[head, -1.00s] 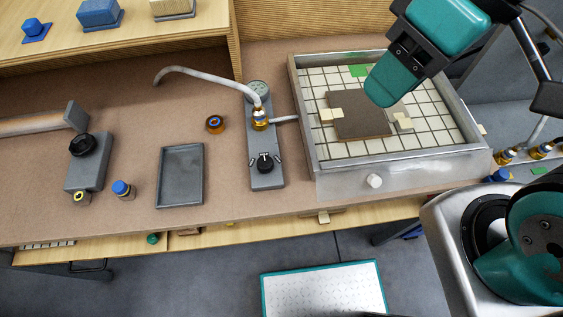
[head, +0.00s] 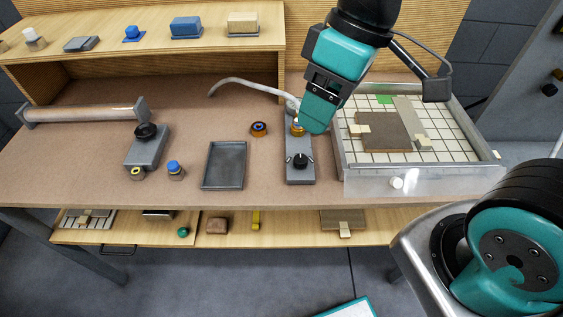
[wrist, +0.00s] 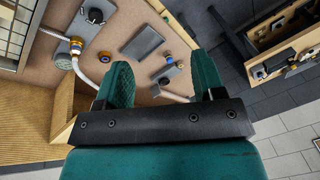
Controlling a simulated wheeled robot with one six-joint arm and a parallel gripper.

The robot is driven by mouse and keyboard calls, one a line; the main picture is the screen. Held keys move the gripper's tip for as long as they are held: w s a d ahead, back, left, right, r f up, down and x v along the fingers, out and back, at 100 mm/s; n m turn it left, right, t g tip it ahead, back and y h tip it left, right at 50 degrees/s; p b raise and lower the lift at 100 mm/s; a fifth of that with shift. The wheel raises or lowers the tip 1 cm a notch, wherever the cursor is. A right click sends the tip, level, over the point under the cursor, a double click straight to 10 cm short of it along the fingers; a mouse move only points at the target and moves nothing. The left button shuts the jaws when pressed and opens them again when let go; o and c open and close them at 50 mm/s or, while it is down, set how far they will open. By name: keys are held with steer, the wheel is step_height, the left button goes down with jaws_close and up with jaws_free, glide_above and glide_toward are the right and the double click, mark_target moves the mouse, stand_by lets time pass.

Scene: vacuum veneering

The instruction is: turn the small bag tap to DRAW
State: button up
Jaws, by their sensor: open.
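A grey plate (head: 299,178) on the bench carries a black knob (head: 300,161) with small pale marks beside it. Behind the knob is a brass hose fitting (head: 297,128), with a pale hose running from it. The fitting also shows in the wrist view (wrist: 76,46), as does the black knob (wrist: 95,15). A second black knob (head: 145,130) sits on a grey block to the left. No label is readable, so I cannot tell which is the small bag tap or its setting. My gripper (head: 311,126) is above the plate, near the fitting. Its two fingers are apart and empty (wrist: 162,82).
A gridded tray (head: 420,182) with brown panels stands to the right, close to the plate. A shallow grey tray (head: 223,186), an orange ring (head: 259,129) and a blue-capped part (head: 175,168) lie to the left. A wooden shelf (head: 140,45) rises behind.

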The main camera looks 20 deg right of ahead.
mark_target(301, 158)
steer(key=w+d+f+n+h+b, duration=0.1)
steer(key=w+d+f+n, duration=0.1)
steer(key=w+f, duration=0.4)
steer(key=w+d+f+n+h+b, duration=0.1)
steer(key=w+d+f+n+h, duration=0.15)
steer(key=w, duration=0.55)
steer(key=shift+g+y, duration=0.35)
steer(key=shift+g, duration=0.05)
steer(key=f, duration=0.6)
steer(key=f+p, duration=0.1)
steer(key=f, duration=0.5)
steer(key=a+f+p, duration=0.1)
steer(key=f, duration=0.5)
steer(key=shift+s+f, duration=0.15)
steer(key=shift+s, duration=0.2)
steer(key=c, duration=0.9)
